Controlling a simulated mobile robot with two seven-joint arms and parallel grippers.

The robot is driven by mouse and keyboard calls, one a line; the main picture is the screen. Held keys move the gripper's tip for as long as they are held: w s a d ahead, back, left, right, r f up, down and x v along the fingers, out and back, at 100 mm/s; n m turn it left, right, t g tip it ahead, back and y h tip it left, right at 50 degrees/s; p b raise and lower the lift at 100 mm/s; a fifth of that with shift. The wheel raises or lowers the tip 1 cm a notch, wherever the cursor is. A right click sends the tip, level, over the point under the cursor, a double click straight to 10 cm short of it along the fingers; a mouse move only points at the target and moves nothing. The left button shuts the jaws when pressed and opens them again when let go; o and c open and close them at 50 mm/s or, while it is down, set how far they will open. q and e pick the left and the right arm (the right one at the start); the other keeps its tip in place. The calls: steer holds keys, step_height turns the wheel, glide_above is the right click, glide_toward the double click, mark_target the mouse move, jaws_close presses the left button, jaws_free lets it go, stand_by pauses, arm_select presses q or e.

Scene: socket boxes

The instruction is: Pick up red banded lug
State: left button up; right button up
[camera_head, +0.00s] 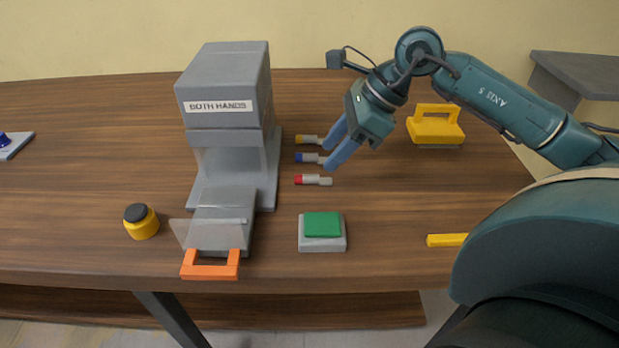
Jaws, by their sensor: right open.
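The red banded lug (313,180) lies on the wooden table, the nearest of three lugs in a column, its red end to the left. A blue banded lug (308,157) and a yellow banded lug (308,139) lie behind it. My right gripper (329,152) is open, with blue fingers pointing down and left. Its fingertips show at the right ends of the blue and yellow lugs, just behind the red one. I cannot tell whether they touch any lug. Nothing is seen between the fingers. My left gripper is not in view.
A grey press labelled BOTH HANDS (225,95) stands left of the lugs, with an orange handle (210,270) in front. A green button box (322,232) sits nearer. A yellow-handled block (435,125), yellow bar (447,240) and yellow-black knob (141,221) also stand on the table (380,215).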

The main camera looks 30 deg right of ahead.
mark_target(315, 175)
steer(key=shift+d+x, duration=0.1)
steer(key=shift+x, duration=1.3)
steer(key=shift+d+x, duration=0.15)
steer(key=shift+x, duration=1.2)
steer(key=shift+s+f, duration=0.15)
steer(key=shift+f, duration=0.05)
steer(key=shift+c, duration=0.2)
jaws_close()
